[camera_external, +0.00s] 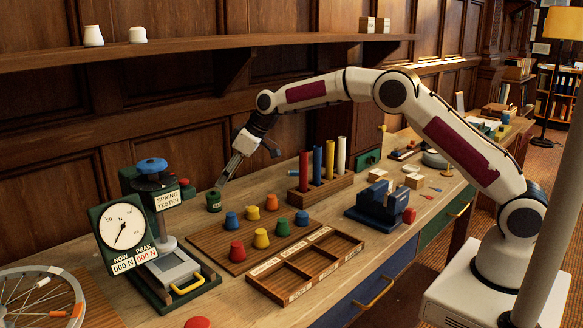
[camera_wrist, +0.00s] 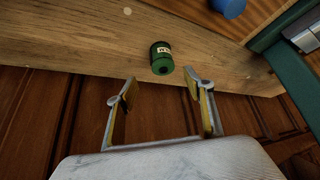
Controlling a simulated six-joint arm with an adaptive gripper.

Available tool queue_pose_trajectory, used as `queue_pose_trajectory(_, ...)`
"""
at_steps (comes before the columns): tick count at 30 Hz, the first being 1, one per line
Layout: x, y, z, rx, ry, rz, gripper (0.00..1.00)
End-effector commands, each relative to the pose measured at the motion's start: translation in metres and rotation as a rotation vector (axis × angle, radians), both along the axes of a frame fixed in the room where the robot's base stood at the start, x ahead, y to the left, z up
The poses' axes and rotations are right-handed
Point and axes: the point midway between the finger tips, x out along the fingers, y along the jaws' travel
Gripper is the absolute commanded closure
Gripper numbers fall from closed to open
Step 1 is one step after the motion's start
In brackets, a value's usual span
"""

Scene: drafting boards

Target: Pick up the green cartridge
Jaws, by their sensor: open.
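The green cartridge (camera_external: 214,201) stands upright on the wooden workbench, behind the board of coloured pieces and right of the spring tester. It has a pale label, which shows in the wrist view on the green cartridge (camera_wrist: 162,58). My gripper (camera_external: 224,182) is open and empty, pointing down just above and to the right of the cartridge in the external view. In the wrist view the fingertips of my gripper (camera_wrist: 160,82) lie just short of the cartridge, which appears beyond and between them.
The spring tester (camera_external: 160,245) stands left of the cartridge. A wooden board (camera_external: 215,240) with several coloured pieces is in front. A rack of coloured tubes (camera_external: 320,188) stands to the right, and an empty divided tray (camera_external: 330,262) sits nearer. The panelled wall is close behind.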

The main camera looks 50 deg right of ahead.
Motion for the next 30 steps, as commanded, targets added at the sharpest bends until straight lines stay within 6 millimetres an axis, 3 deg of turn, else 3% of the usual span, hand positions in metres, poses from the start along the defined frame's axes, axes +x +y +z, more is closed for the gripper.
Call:
queue_pose_trajectory(13,0.01,0.007,-0.019,0.0,0.0,0.0,0.48)
queue_pose_trajectory(30,0.013,0.01,-0.026,-0.001,0.001,0.0,0.48)
